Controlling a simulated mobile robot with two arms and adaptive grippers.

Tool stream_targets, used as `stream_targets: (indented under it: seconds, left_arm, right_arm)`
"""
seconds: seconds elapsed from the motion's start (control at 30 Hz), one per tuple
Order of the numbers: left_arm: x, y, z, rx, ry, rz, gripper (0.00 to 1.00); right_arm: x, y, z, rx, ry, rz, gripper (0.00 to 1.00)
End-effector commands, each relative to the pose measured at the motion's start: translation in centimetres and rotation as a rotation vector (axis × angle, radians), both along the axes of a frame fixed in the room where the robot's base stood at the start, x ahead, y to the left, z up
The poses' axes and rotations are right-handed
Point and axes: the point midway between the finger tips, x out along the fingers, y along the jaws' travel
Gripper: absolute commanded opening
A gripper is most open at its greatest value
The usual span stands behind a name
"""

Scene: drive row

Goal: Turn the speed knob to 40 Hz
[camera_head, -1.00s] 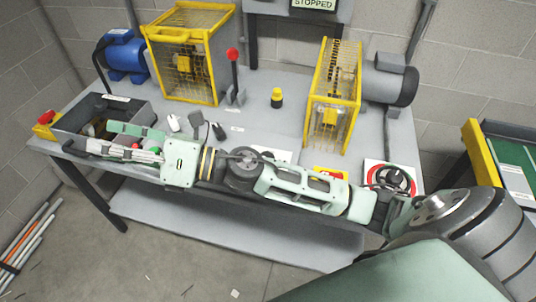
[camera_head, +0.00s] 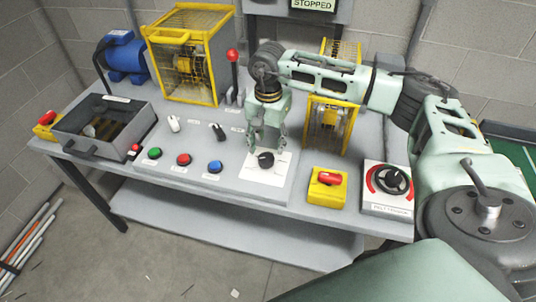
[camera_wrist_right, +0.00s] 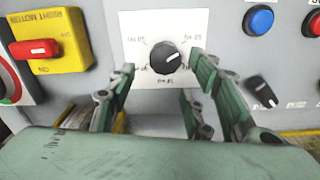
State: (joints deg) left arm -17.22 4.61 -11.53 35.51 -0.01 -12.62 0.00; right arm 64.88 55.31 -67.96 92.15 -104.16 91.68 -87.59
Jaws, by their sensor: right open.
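The speed knob (camera_head: 265,159) is a small black dial with a white pointer mark on a white scale plate (camera_head: 262,176). It sits on the sloped front panel in the head view. In the right wrist view the knob (camera_wrist_right: 166,57) is near the middle top, its pointer towards the upper right; the scale print is too small to read surely. My right gripper (camera_head: 267,148) hangs just above and behind the knob. In the wrist view its fingers (camera_wrist_right: 160,85) are spread apart, with nothing between them in contact. My left gripper is not in view.
Green (camera_head: 154,153), red (camera_head: 184,159) and blue (camera_head: 215,166) buttons lie left of the knob. A yellow box with a red switch (camera_head: 327,187) and a red-ringed dial (camera_head: 391,181) are right. Yellow cages (camera_head: 190,55) and a grey bin (camera_head: 104,125) stand on the bench.

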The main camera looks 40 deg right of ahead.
Motion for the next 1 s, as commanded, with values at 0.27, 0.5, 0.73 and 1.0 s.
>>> stream_targets:
  seconds: [0.27, 0.5, 0.73, 1.0]
  left_arm:
    - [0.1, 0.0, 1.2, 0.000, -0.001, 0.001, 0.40]
    - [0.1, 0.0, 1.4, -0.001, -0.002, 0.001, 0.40]
    - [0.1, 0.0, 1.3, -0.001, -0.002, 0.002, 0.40]
    - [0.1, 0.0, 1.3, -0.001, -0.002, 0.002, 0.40]
  right_arm:
    - [-0.1, 0.2, -4.3, 0.004, 0.003, 0.000, 0.47]
    - [0.0, 0.2, -5.9, 0.005, 0.000, 0.001, 0.47]
    - [0.0, 0.2, -5.9, 0.006, -0.001, 0.001, 0.45]
    - [0.0, 0.2, -5.9, 0.005, 0.000, 0.000, 0.21]
